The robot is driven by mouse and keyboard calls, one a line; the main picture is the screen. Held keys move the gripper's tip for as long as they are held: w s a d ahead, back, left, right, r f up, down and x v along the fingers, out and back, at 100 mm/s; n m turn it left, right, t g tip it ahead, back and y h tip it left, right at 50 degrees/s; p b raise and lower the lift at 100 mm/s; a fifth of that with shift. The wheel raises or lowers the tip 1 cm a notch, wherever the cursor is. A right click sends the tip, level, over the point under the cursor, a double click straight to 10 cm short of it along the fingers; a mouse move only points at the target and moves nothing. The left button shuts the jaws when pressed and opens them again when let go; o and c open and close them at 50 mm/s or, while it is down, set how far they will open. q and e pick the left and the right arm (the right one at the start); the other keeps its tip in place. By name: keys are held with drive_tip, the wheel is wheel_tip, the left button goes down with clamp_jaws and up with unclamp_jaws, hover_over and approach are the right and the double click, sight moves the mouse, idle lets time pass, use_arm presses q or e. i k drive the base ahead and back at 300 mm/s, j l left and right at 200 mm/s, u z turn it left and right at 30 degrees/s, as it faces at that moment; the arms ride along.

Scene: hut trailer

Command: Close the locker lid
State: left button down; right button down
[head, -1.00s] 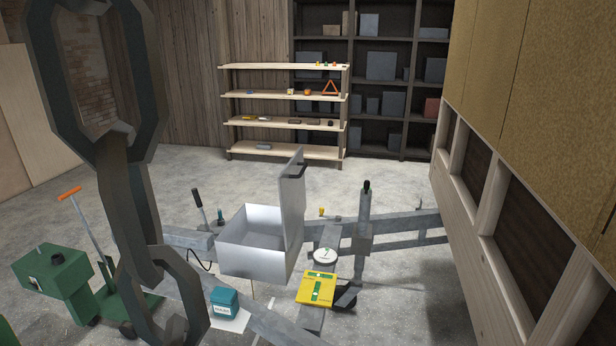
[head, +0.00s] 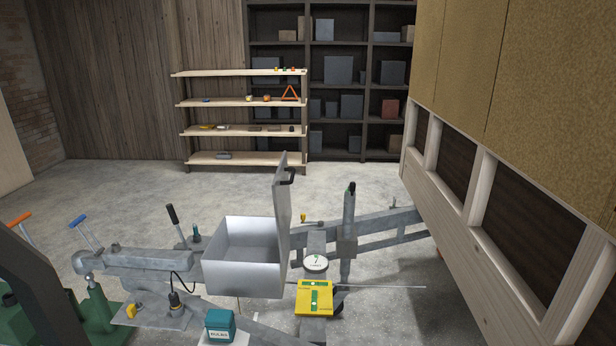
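The locker (head: 242,278) is a silver metal box on the trailer's drawbar, in the middle of the head view. Its lid (head: 282,215) stands open, upright along the box's right side, with a dark handle (head: 288,177) near the top. The inside of the box shows and looks empty. Neither of my grippers is in the head view, and nothing is seen touching the lid.
A yellow case (head: 314,298) and a round white gauge (head: 316,263) sit on the drawbar right of the locker. A teal box (head: 220,326) is in front. The trailer hut (head: 520,130) fills the right. A wooden shelf (head: 245,129) stands behind. Concrete floor between is clear.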

sight(280, 186)
drive_tip(key=j+z, duration=0.35)
drive_tip(key=j, duration=1.15)
drive_tip(key=i+j+u, duration=0.15)
drive_tip(key=j, duration=0.35)
drive_tip(key=i+j+u, duration=0.1)
drive_tip(key=i+u, duration=0.3)
drive_tip(key=i, duration=0.5)
